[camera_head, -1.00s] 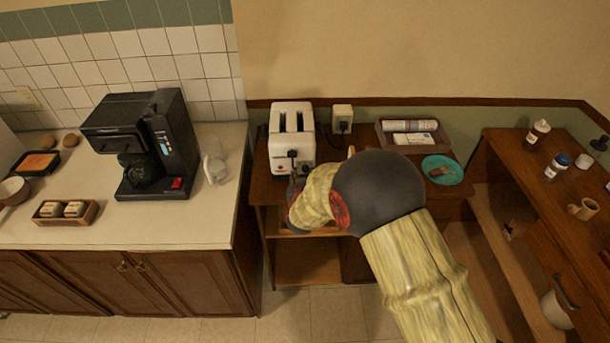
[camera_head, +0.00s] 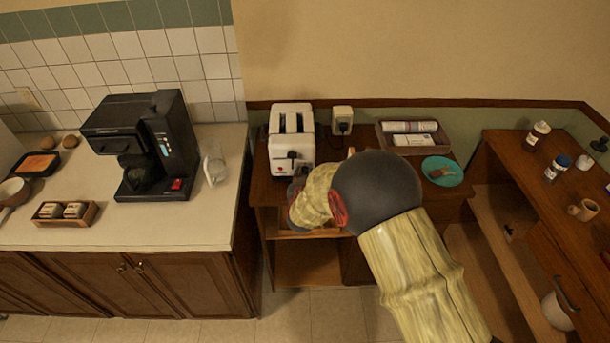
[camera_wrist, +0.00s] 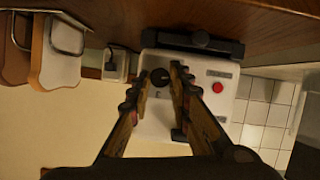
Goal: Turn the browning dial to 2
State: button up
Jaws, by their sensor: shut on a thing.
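The white toaster (camera_head: 304,150) stands on the brown wooden shelf unit, its two slots up and its black lever facing me. In the wrist view, its front (camera_wrist: 205,107) shows a dark round browning dial (camera_wrist: 160,77) and a red button (camera_wrist: 217,87). My gripper (camera_wrist: 160,74) has its two fingers on either side of the dial, shut on it. The dial's pointer and any number marks are too small and dark to read. In the head view my wrist hides the dial and most of my gripper.
A wall outlet with a plug (camera_head: 343,120) is right of the toaster. A tray with papers (camera_head: 385,148) and a teal plate (camera_head: 455,180) lie farther right.

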grip_shut()
jog(key=shift+f+m+y+b, duration=0.1)
jog(key=shift+m+y+b, duration=0.2)
jog(key=shift+b, duration=0.45)
jog(key=shift+d+f+b, duration=0.1)
jog(key=shift+b, duration=0.35)
jog(key=m+y+b, duration=0.1)
jog(key=b, duration=0.3)
jog(key=m+y+b, duration=0.1)
jog(key=m+b, duration=0.1)
jog(key=b, duration=0.3)
jog(key=shift+d+f, duration=0.2)
jog(key=m+y+b, duration=0.1)
jog(key=b, duration=0.2)
jog(key=shift+d+m, duration=0.1)
jog(key=shift+m, duration=0.3)
jog(key=shift+r+m+y+b, duration=0.2)
jog(key=shift+m+y+b, duration=0.3)
jog(key=shift+b, duration=0.4)
jog(key=shift+t, duration=0.3)
jog(key=o, duration=0.8)
grip_release()
jog(key=shift+r, duration=0.1)
